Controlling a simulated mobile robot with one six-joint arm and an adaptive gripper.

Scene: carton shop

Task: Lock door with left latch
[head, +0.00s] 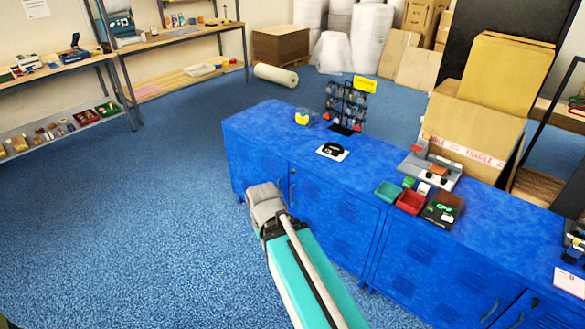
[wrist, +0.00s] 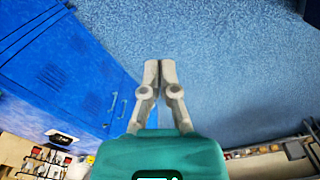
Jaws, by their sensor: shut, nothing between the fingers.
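A long blue cabinet (head: 335,215) with several doors stands across the head view. Its left doors carry slim vertical handles, one showing (head: 291,191) just right of my gripper. In the wrist view the cabinet front (wrist: 60,65) fills the left side, with two handles (wrist: 112,103) close together left of my gripper (wrist: 160,65). I cannot tell which is the left latch. My gripper (head: 262,190) is in front of the left doors, apart from the handles. Its fingers are shut and empty, pointing over blue floor in the wrist view. My arm hides part of the cabinet front.
The blue carpet (head: 150,200) to the left is clear. Shelves (head: 190,38) stand behind.

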